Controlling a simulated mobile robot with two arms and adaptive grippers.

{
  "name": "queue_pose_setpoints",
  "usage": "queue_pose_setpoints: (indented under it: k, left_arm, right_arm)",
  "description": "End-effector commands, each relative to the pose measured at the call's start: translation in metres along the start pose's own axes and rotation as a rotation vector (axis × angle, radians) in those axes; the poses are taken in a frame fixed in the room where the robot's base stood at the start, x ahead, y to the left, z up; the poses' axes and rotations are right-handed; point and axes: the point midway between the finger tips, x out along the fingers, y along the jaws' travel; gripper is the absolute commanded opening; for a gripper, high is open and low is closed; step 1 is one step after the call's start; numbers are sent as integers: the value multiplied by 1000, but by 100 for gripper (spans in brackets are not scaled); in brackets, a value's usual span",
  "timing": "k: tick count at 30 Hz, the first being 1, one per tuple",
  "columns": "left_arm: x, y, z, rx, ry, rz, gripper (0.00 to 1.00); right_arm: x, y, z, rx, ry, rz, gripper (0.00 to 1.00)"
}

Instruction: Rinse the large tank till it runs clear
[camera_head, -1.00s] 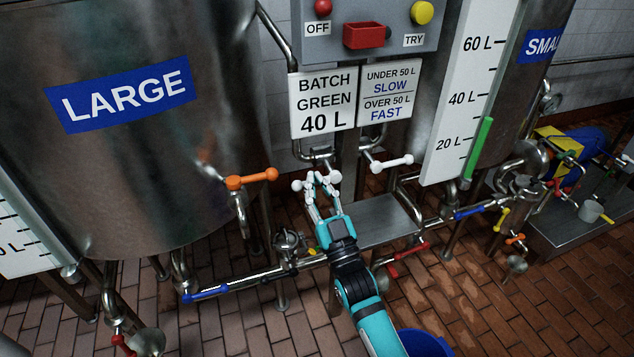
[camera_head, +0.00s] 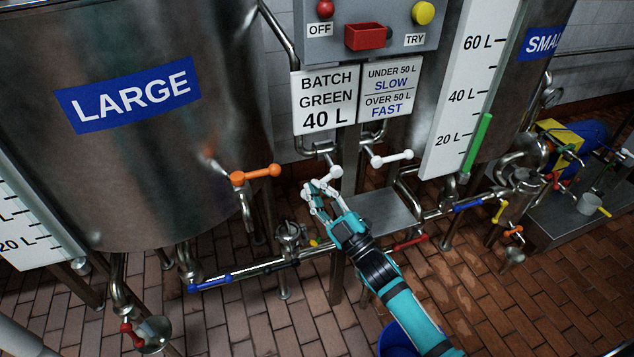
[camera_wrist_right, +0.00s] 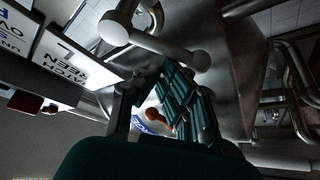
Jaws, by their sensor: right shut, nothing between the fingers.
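The large tank (camera_head: 135,170) stands at the left of the head view with a blue LARGE label. An orange-handled valve (camera_head: 255,175) is on its right side. A blue-handled valve (camera_head: 210,284) and a red-handled valve (camera_head: 131,335) are on pipes below it. My right gripper (camera_head: 314,190) is shut and empty, its fingertips close to a white valve handle (camera_head: 325,180) right of the orange one. In the right wrist view the white handle (camera_wrist_right: 160,43) lies just beyond the fingers; I cannot tell whether they touch. My left gripper is not in view.
A second white handle (camera_head: 391,159) is to the right. A control box (camera_head: 385,25) and sign boards (camera_head: 326,100) hang above. A metal step (camera_head: 385,215) is behind my arm, a blue bucket (camera_head: 396,342) below it. The small tank (camera_head: 500,100) and pump (camera_head: 572,140) stand right.

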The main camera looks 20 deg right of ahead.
Motion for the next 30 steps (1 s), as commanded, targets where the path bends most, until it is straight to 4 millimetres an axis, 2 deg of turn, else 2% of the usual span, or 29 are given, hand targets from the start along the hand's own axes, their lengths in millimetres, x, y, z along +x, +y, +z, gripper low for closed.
queue_pose_setpoints:
  k: [6,12,30]
  left_arm:
    - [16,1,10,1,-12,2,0]
    - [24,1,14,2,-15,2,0]
    - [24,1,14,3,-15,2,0]
  right_arm:
    - [-3,-2,6,-87,-5,-54,0]
    - [-4,-3,8,-123,-6,-74,0]
    - [-4,-2,8,-131,-6,-78,0]
